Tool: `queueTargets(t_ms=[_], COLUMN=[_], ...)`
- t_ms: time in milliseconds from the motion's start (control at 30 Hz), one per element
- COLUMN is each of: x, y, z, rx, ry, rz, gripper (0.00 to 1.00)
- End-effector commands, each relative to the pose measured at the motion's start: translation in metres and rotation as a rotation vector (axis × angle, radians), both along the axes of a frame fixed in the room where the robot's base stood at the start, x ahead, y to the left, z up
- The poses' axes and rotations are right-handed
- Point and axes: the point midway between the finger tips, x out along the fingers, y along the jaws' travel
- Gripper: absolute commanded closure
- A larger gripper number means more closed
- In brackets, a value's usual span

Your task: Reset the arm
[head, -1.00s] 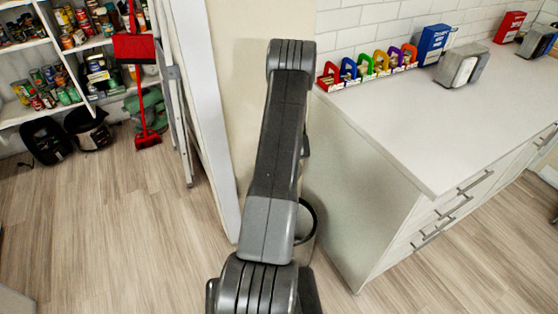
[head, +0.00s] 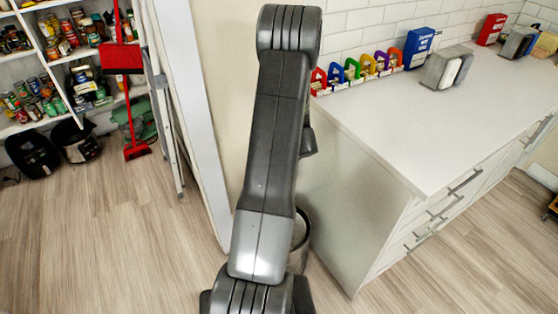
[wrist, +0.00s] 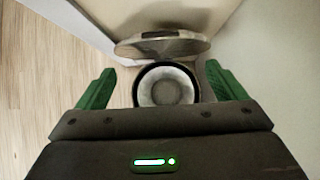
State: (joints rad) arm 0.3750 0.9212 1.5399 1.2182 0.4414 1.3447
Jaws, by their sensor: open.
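My arm (head: 272,150) rises through the middle of the head view, with its upper end near the top edge. My gripper is hidden in the head view. In the wrist view my gripper (wrist: 165,92) shows two green fingers spread wide apart, with nothing held between them. Beyond the fingers is a round bin (wrist: 190,88) with a dark rim and a pale inside. Its round lid (wrist: 162,46) stands raised behind it.
A white counter (head: 420,120) with drawers stands to the right, bearing colourful holders (head: 352,70), a blue box (head: 420,46) and a metal dispenser (head: 446,68). A wall edge (head: 185,110) and ladder (head: 165,90) are left of my arm. Shelves (head: 70,60) hold cans.

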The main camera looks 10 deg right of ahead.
Motion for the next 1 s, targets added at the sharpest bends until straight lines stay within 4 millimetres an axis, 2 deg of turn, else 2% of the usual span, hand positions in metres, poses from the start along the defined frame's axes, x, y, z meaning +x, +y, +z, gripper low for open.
queueTargets(t_ms=[367,1000], x=[0.003,0.058], y=[0.002,0.021], z=[-0.006,-0.081], rx=[0.0,0.001], ry=[0.001,0.001], rz=[0.001,0.001], gripper=[0.09,0.09])
